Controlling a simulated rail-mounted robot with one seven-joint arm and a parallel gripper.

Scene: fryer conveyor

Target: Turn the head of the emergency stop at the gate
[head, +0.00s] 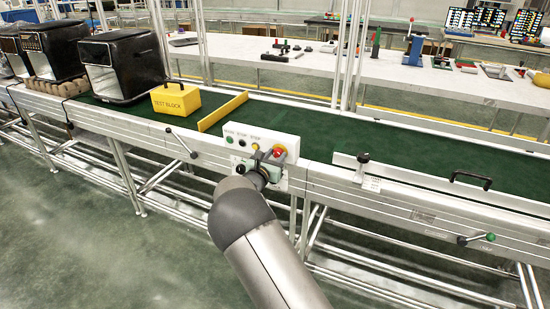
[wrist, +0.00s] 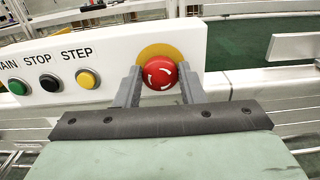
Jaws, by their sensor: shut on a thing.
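The emergency stop's red head (wrist: 160,73) with white curved arrows sits on a yellow disc (wrist: 156,50) at the right end of a white control panel (wrist: 50,66). In the wrist view my gripper (wrist: 160,76) has one finger on each side of the red head, shut on it. In the head view the red head (head: 279,150) shows just above my gripper (head: 268,163), which partly covers the panel (head: 262,141). The yellow gate (head: 222,111) stands across the green belt behind the panel.
Left of the head are a yellow STEP button (wrist: 87,78), a black STOP button (wrist: 50,83) and a green button (wrist: 18,86). A yellow test block (head: 176,101) and black fryers (head: 118,66) stand on the belt. A guide rail with a black handle (head: 471,178) lies to the right.

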